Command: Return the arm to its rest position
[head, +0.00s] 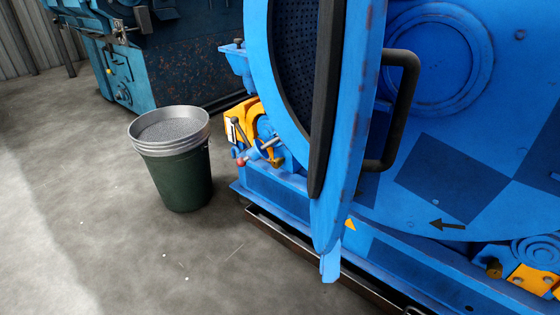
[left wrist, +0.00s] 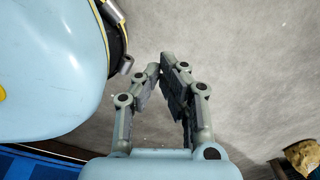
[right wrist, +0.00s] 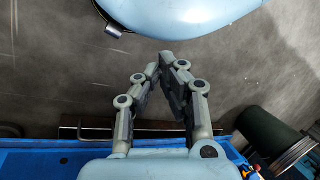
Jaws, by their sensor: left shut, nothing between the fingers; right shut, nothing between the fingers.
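My left gripper (left wrist: 163,72) shows in the left wrist view with its fingers together and nothing between them, above the grey concrete floor. My right gripper (right wrist: 163,62) shows in the right wrist view, also shut and empty, over the floor near a blue machine edge. Neither gripper touches anything that I can see. Neither arm nor gripper shows in the head view. The blue blaster machine (head: 450,175) fills the right of the head view. Its door (head: 350,130) stands edge-on towards me, with a black bent handle (head: 401,110).
A dark green bin (head: 182,180) topped by a metal pan of grey grit (head: 168,130) stands left of the machine. It also shows in the right wrist view (right wrist: 265,130). Another blue machine (head: 190,60) stands behind. The floor (head: 90,230) at left is clear.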

